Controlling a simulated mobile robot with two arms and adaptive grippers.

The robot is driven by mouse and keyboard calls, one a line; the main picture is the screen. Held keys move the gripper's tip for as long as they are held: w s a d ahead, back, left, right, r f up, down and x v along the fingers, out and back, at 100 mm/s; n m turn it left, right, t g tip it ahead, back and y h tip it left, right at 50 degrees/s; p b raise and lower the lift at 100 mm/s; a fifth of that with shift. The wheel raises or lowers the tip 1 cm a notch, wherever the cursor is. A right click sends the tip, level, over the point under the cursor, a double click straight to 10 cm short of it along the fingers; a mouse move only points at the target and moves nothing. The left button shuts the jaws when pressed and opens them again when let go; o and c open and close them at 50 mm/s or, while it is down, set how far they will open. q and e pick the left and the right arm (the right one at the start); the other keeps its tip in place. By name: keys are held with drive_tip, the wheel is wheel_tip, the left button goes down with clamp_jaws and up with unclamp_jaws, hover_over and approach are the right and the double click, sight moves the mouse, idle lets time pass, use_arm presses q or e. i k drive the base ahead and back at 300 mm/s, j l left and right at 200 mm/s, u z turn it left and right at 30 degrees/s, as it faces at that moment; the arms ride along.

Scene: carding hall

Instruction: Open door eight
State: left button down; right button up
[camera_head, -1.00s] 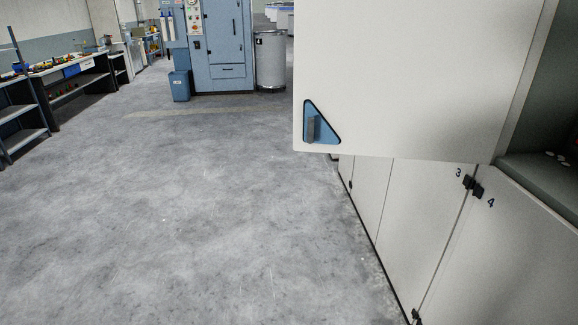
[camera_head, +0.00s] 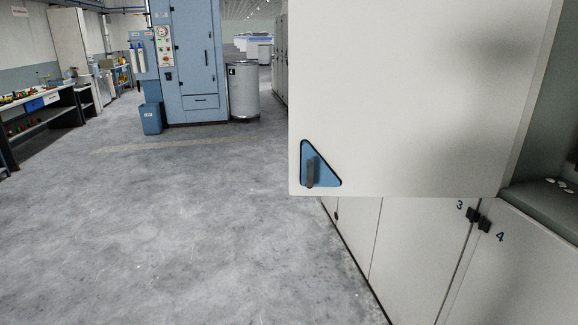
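A large off-white door panel (camera_head: 410,90) stands open at the upper right, swung out across the aisle. A blue triangular plate (camera_head: 318,168) with a dark grey handle (camera_head: 311,172) sits at its lower left corner. No number shows on this panel, so I cannot tell whether it is door eight. Below it are low cabinet doors, door three (camera_head: 415,250) and door four (camera_head: 515,270), both shut, with small black handles (camera_head: 477,218) side by side. No door marked eight is readable. Neither of my grippers is in view.
A grey shelf with small white pieces (camera_head: 562,187) is at the right edge. A blue machine cabinet (camera_head: 190,60), a blue bin (camera_head: 151,119) and a grey drum (camera_head: 243,92) stand at the back. A workbench (camera_head: 45,110) is at left. The grey floor (camera_head: 190,230) between is clear.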

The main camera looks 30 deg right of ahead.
sight(425, 99)
drive_tip(key=i+z, duration=0.1)
drive_tip(key=i, duration=0.55)
drive_tip(key=i+j+z, duration=0.1)
drive_tip(key=i, duration=0.5)
drive_tip(key=i+j, duration=0.1)
drive_tip(key=i, duration=0.5)
drive_tip(key=i+j+z, duration=0.15)
drive_tip(key=i, duration=0.5)
